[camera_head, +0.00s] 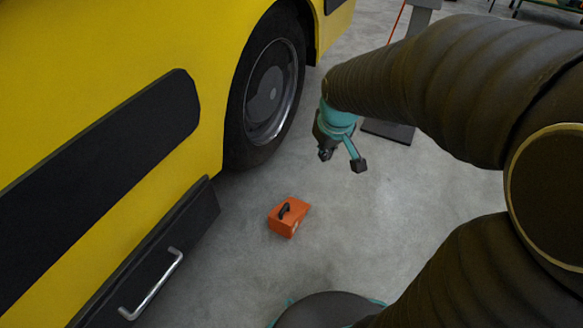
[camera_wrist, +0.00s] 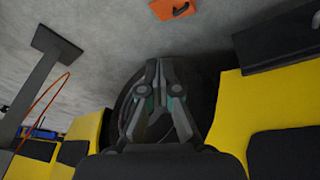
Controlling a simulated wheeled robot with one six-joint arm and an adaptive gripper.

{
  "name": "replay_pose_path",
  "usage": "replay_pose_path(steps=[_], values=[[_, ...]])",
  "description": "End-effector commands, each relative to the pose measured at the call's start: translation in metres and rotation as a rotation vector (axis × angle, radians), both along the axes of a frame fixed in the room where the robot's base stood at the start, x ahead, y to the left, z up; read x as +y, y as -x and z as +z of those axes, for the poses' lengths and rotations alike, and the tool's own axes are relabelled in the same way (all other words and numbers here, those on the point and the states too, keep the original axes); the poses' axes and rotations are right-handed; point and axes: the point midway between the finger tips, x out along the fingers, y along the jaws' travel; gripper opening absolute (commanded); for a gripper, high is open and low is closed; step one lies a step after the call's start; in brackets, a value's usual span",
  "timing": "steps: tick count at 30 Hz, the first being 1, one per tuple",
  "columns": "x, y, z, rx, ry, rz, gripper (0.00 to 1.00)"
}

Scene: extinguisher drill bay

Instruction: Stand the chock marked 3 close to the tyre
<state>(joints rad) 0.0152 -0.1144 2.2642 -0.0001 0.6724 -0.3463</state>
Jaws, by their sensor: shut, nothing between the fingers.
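An orange chock (camera_head: 288,217) with a black handle stands on the grey floor, apart from the tyre (camera_head: 245,140) and nearer to me. A pale mark on its side is too small to read. The chock also shows, cut off, at the top of the wrist view (camera_wrist: 174,9). The tyre is on a yellow vehicle (camera_head: 215,60); in the wrist view it lies behind my fingers, partly hidden. My gripper (camera_head: 342,160) is in the air right of the tyre, away from the chock. It is shut and empty, its fingers pointing up the wrist view (camera_wrist: 163,70).
A grey post on a dark base plate (camera_head: 388,131) stands behind my gripper. A red hose (camera_wrist: 42,105) hangs by it. The floor around the chock is clear.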

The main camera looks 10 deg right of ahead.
Motion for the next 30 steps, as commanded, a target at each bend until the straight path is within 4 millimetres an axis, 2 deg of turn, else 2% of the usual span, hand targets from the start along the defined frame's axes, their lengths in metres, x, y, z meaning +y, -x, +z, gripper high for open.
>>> replay_pose_path(steps=[1,6,11,15,22,30], values=[[-0.001,-0.013,-0.012,0.022,0.008,0.024,0.0],[-0.004,-0.053,-0.055,0.071,0.033,0.111,0.0],[-0.006,-0.084,-0.103,0.116,0.053,0.195,0.0],[-0.009,-0.105,-0.151,0.154,0.066,0.268,0.0],[-0.013,-0.125,-0.241,0.216,0.082,0.391,0.0],[-0.016,-0.123,-0.348,0.281,0.091,0.528,0.0]])
